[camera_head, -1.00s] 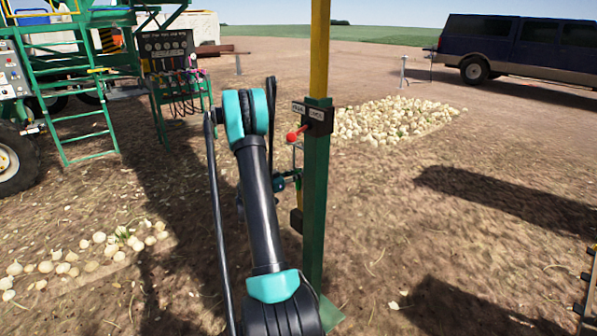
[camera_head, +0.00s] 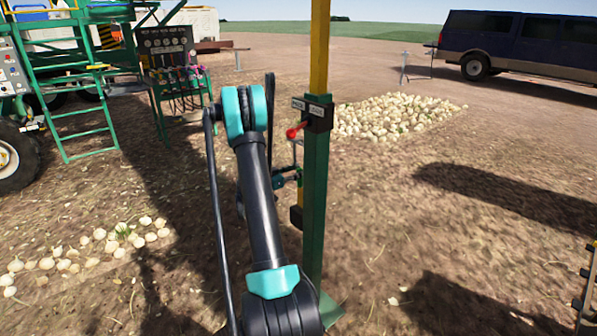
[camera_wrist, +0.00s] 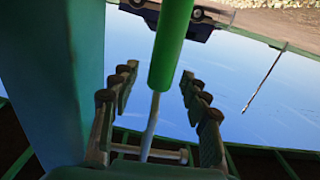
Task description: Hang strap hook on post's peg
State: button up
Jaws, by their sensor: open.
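The post (camera_head: 316,200) stands upright, green below and yellow above, with a red-knobbed lever (camera_head: 297,131) on its side. My gripper (camera_head: 292,180) is low beside the post's left side, partly hidden by my arm and the post. In the wrist view my gripper (camera_wrist: 160,75) is open, with jointed fingers on both sides. A green cylinder (camera_wrist: 171,45) with a thin pale metal rod (camera_wrist: 150,125) reaches between the fingers; I see no finger closed on it. I cannot tell whether this is the hook or the peg. A broad green surface (camera_wrist: 50,80) fills the left side, close by.
A green machine with a ladder (camera_head: 75,90) stands at the left. Onions lie on the soil at front left (camera_head: 90,250) and in a pile (camera_head: 395,116) behind the post. A dark van (camera_head: 520,45) is far right.

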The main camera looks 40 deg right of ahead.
jog(key=a, duration=1.1)
jog(key=shift+s+a, duration=0.3)
jog(key=shift+s, duration=0.15)
jog(key=shift+r, duration=0.15)
jog(key=s+a+f+n+t+y, duration=0.1)
jog(key=s+a+n+y, duration=0.7)
jog(key=s+a, duration=0.5)
jog(key=s+a+f+n+t+y, duration=0.2)
jog(key=s+a+n+y, duration=0.7)
jog(key=s+a, duration=0.5)
jog(key=a, duration=0.4)
jog(key=shift+s+a+y, duration=0.15)
jog(key=shift+a+y, duration=0.1)
jog(key=shift+y, duration=0.15)
jog(key=shift+f, duration=0.1)
